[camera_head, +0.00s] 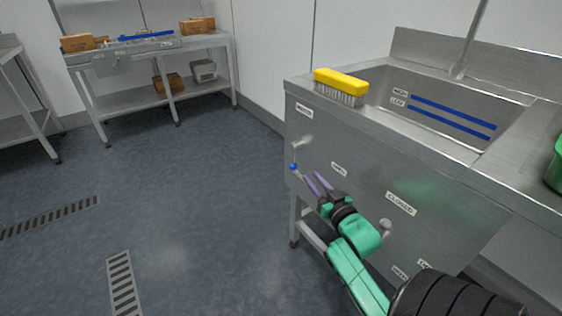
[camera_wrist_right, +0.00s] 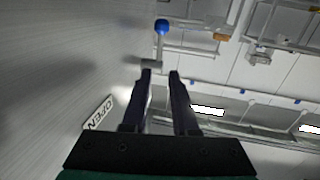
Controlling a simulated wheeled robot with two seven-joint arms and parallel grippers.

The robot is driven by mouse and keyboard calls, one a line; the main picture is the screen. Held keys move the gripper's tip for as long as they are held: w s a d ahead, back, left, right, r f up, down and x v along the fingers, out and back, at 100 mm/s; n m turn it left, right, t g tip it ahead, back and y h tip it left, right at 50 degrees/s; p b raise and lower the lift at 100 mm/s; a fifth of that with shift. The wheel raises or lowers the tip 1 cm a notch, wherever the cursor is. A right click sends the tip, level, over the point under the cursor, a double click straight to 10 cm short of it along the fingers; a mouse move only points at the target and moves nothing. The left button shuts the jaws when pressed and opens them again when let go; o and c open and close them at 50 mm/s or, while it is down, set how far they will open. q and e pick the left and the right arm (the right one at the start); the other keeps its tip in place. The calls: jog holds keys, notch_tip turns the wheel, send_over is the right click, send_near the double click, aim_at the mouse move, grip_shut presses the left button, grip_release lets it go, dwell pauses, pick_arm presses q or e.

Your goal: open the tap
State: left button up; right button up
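The tap handle shows as a blue ball (camera_head: 293,167) on a thin grey rod at the left end of the sink's steel front. An "OPEN" label (camera_head: 338,169) and a "CLOSED" label (camera_head: 401,203) are on that front. My right gripper (camera_head: 313,177) has its two purple fingers apart, pointing at the ball from just right of it. In the wrist view the blue ball (camera_wrist_right: 161,26) stands ahead of the open fingertips (camera_wrist_right: 160,73), its rod running down toward the gap. Whether a finger touches the rod I cannot tell. My left gripper is not in view.
The steel sink (camera_head: 440,160) has a yellow brush (camera_head: 341,83) on its rim and a green item (camera_head: 557,165) at the right edge. A round knob (camera_head: 385,224) sits on its front. A bench (camera_head: 150,95) with boxes stands at the back left. The floor left is clear.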

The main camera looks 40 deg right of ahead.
aim_at(294, 157)
jog(key=b+x, duration=0.2)
jog(key=x, duration=1)
jog(key=shift+w+f, duration=0.15)
jog(key=shift+w, duration=0.05)
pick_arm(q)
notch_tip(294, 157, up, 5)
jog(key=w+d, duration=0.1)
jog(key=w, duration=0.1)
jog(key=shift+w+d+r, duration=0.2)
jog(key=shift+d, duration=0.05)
pick_arm(e)
jog(key=shift+w+d, duration=0.15)
jog(key=shift+w, duration=0.3)
grip_shut()
